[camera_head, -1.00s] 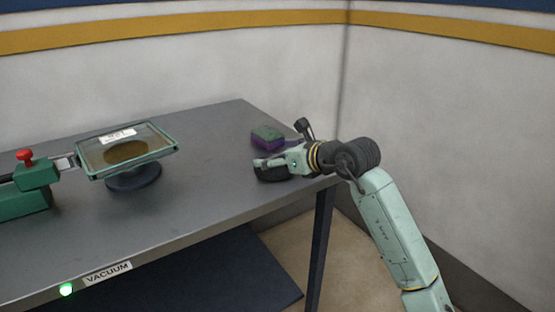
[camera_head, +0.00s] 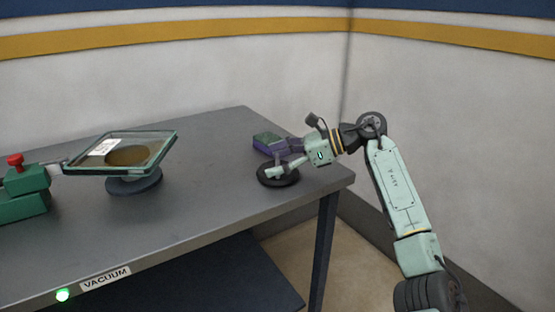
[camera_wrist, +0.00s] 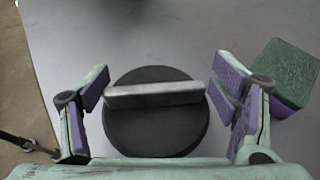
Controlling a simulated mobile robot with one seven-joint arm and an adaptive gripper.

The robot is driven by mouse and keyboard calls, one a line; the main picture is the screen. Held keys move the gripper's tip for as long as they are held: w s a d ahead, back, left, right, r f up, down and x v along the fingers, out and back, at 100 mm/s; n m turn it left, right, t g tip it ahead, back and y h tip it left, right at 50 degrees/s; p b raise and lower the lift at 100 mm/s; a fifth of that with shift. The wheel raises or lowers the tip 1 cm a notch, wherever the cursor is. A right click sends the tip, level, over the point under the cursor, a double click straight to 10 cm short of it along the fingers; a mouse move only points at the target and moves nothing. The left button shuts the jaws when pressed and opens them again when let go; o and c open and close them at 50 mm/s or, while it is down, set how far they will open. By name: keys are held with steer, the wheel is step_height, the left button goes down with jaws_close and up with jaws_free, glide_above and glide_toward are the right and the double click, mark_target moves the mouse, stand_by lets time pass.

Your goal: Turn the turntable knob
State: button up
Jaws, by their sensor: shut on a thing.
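The turntable knob (camera_head: 276,179) is a dark round disc on the table's right part. In the wrist view the knob (camera_wrist: 152,137) carries a raised grey bar (camera_wrist: 155,95) across its top. My gripper (camera_head: 283,164) reaches it from the right. In the wrist view my gripper (camera_wrist: 157,92) has purple-padded fingers at the two ends of the bar, shut on the knob. The left pad meets the bar's end; contact on the right is hard to tell. The turntable (camera_head: 133,184) is a dark round base under a green-framed glass tray (camera_head: 125,152) at left, with a white label on the tray's left part.
A purple block with a green top (camera_head: 268,142) lies just behind the knob, close to my right finger in the wrist view. A green fixture with a red knob (camera_head: 16,162) stands at far left. The table (camera_head: 215,205) between turntable and knob is clear.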

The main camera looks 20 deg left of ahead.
steer(key=shift+s+d+f+n+g, duration=0.1)
steer(key=shift+s+f+n+g, duration=0.2)
steer(key=shift+g, duration=0.2)
steer(key=o, duration=1)
steer(key=shift+d, duration=0.15)
steer(key=shift+w+d, duration=0.1)
steer(key=shift+r, duration=0.2)
steer(key=shift+w+d+r, duration=0.1)
steer(key=shift+d, duration=0.1)
steer(key=v, duration=1.1)
steer(key=shift+d+r, duration=0.15)
